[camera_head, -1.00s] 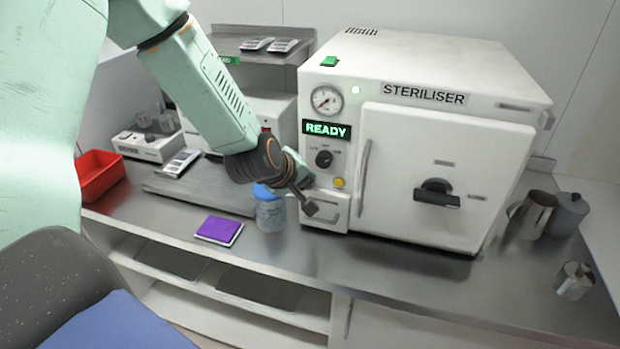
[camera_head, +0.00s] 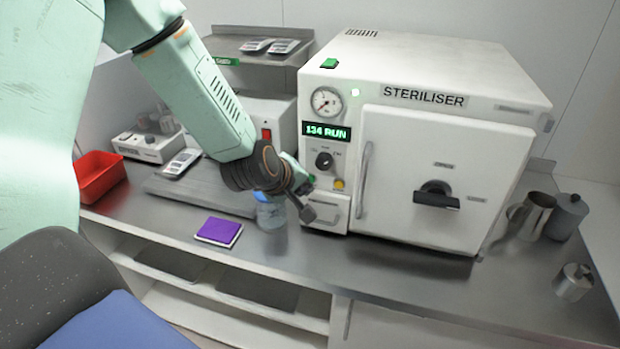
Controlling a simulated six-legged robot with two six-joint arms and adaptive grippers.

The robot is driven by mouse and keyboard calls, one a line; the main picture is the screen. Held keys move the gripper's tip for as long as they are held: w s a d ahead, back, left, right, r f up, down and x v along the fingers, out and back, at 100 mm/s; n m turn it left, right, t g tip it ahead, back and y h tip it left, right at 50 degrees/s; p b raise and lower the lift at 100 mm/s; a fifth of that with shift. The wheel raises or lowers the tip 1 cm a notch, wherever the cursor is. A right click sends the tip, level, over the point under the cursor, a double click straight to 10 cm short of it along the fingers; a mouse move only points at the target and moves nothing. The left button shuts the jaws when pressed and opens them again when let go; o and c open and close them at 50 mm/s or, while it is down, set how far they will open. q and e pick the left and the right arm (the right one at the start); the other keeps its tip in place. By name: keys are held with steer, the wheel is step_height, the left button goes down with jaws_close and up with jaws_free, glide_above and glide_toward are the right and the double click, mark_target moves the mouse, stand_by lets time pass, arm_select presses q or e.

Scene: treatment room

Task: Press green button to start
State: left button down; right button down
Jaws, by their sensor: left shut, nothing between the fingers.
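The white steriliser (camera_head: 480,145) stands on the steel counter with its door shut. Its display (camera_head: 326,131) reads "134 RUN" in green. A small green button (camera_head: 311,180) shows on the lower left of its front panel, left of a yellow button (camera_head: 338,184) and partly hidden by my gripper. My left gripper (camera_head: 306,214) is shut and empty, in front of the panel's lower left edge just below the green button. I cannot tell whether it touches the panel. My right gripper is not in view.
A jar with a blue lid (camera_head: 271,213) stands close left of my gripper, partly hidden by it. A purple pad (camera_head: 218,231) lies on the counter (camera_head: 330,262). A red bin (camera_head: 99,177) is at left; metal jugs (camera_head: 532,213) stand at right.

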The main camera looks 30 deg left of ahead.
arm_select(q)
steer(key=shift+s, duration=0.2)
steer(key=s, duration=0.2)
steer(key=s+d+p, duration=0.1)
steer(key=s, duration=0.1)
steer(key=shift+s+d+p, duration=0.1)
steer(key=shift+s+p, duration=0.2)
stand_by(0.9)
steer(key=s+d+f+m+g+b, duration=0.2)
steer(key=s+f+m+g+b, duration=0.1)
steer(key=s+f, duration=0.7)
steer(key=s+d+f+m+g+b, duration=0.3)
steer(key=s+f+m+b, duration=0.2)
steer(key=f, duration=0.8)
steer(key=s+d+f+m+g+b, duration=0.2)
steer(key=s+f+m+g+b, duration=0.1)
steer(key=s+f+b, duration=0.6)
steer(key=s+f+m, duration=0.1)
steer(key=s+f, duration=0.2)
steer(key=s, duration=0.2)
steer(key=shift+s+d+f, duration=0.3)
steer(key=shift+s+d, duration=0.05)
steer(key=shift+s, duration=0.05)
